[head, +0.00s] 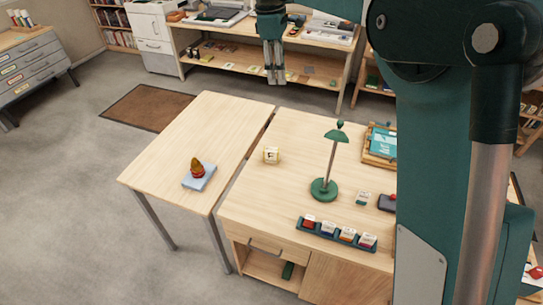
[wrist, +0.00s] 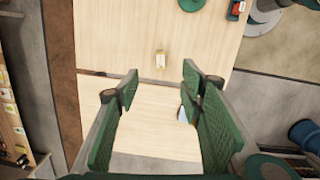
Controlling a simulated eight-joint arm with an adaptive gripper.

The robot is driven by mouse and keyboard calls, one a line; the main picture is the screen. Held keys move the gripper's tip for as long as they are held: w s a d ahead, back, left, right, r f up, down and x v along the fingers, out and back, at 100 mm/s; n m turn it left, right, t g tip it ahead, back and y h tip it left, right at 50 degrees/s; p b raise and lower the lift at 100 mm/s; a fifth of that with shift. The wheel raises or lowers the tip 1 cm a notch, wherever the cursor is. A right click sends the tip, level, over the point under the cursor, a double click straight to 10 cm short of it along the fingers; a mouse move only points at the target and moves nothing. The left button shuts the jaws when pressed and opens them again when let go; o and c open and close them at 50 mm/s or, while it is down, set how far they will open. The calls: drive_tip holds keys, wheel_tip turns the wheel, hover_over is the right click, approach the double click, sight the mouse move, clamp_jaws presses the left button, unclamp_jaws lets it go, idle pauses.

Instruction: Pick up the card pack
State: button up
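A small cream box with yellow sides and a dark mark on top, which looks like the card pack (head: 271,155), stands on the right-hand wooden table near the seam between two tables. In the wrist view the card pack (wrist: 161,60) lies beyond my fingertips, between their lines. My gripper (head: 275,79) hangs high with its fingers pointing down, well apart from the pack. In the wrist view my gripper (wrist: 160,82) has its green fingers spread wide with nothing between them.
A green lamp (head: 325,189) stands right of the pack. A dark green tray (head: 337,240) with several small blocks is at the front edge. A blue book (head: 199,177) with a red-and-yellow object on it lies on the left table (head: 220,115). Wood around the pack is clear.

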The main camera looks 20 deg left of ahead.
drive_tip(key=a+f+n, duration=0.1)
drive_tip(key=a+f, duration=0.2)
drive_tip(key=a, duration=0.1)
hover_over(271, 154)
drive_tip(key=w+a, duration=0.1)
drive_tip(key=f, duration=3.2)
drive_tip(key=shift+w+a, duration=0.15)
drive_tip(key=shift+a, duration=0.05)
drive_tip(key=shift+f, duration=0.15)
drive_tip(key=shift+d+f, duration=0.2)
drive_tip(key=shift+f, duration=1.05)
drive_tip(key=shift+w+d+f, duration=0.1)
drive_tip(key=shift+d+f, duration=0.05)
drive_tip(key=shift+f, duration=1.15)
drive_tip(key=shift+w+d+f, duration=0.1)
drive_tip(key=shift+f, duration=1.2)
drive_tip(key=c, duration=1)
